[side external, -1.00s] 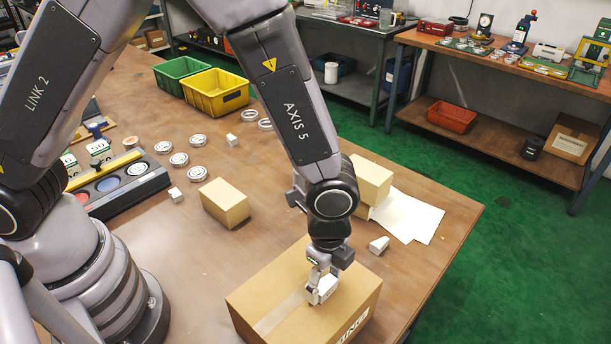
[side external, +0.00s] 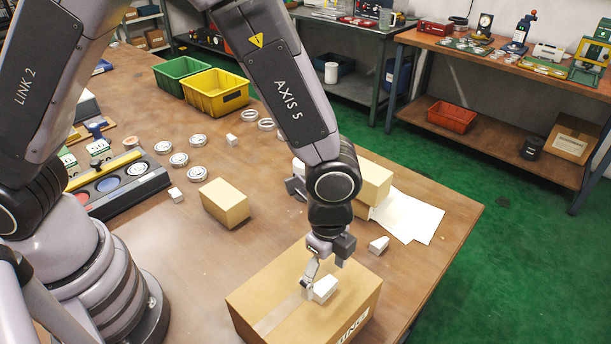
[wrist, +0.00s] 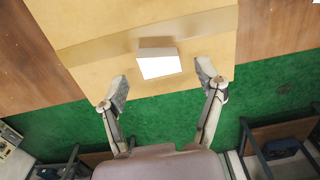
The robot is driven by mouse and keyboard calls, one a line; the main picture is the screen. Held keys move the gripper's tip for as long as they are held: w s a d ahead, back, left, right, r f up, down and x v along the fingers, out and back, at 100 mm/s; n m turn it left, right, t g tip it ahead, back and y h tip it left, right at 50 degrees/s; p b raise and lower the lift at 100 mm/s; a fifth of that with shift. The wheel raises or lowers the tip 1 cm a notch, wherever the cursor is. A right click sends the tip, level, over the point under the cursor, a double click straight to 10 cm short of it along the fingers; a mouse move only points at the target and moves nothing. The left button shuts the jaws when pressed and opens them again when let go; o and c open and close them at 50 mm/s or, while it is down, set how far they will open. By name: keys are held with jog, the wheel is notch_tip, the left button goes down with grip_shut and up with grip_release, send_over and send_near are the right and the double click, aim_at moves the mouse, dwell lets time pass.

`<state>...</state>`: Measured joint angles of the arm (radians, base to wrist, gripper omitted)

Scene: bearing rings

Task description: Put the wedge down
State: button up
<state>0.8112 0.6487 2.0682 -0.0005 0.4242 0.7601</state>
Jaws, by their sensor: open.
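The white wedge (side external: 324,289) rests on top of the large cardboard box (side external: 275,290), beside its tape strip. In the wrist view the wedge (wrist: 159,63) lies on the box top (wrist: 90,55), just beyond and between my fingertips. My gripper (side external: 318,282) is just above the box top at the wedge. In the wrist view my gripper (wrist: 162,84) is open, with a gap between each finger and the wedge.
Another white wedge (side external: 379,245) lies on the table near white paper sheets (side external: 412,215). A smaller carton (side external: 225,203) stands left of the large box, and a further carton (side external: 373,184) stands behind my wrist. Several bearing rings lie toward the back left.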

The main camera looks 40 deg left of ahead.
aim_at(324, 284)
jog(key=w+a+r+n, duration=0.1)
jog(key=a+r, duration=0.1)
jog(key=r, duration=0.3)
jog(key=a+r+n+t, duration=0.1)
jog(key=a+r, duration=0.1)
jog(key=r, duration=0.4)
jog(key=w+a+r+n, duration=0.1)
jog(key=a+r, duration=0.2)
jog(key=r, duration=0.2)
jog(key=s+a+r+n+t+h, duration=0.1)
jog(key=s+a+r+n, duration=0.1)
jog(key=a+r+n, duration=0.55)
jog(key=s+a+r+n+t+y, duration=0.1)
jog(key=s+a+r+n+t, duration=0.1)
jog(key=s+a+n, duration=0.5)
jog(key=s+a+t, duration=0.1)
jog(key=s+a, duration=0.3)
jog(key=a, duration=0.2)
jog(key=shift+s+a+r+t, duration=0.15)
jog(key=shift+a+r+t, duration=0.05)
jog(key=shift+r+t, duration=0.15)
jog(key=shift+o, duration=0.5)
jog(key=shift+n, duration=0.25)
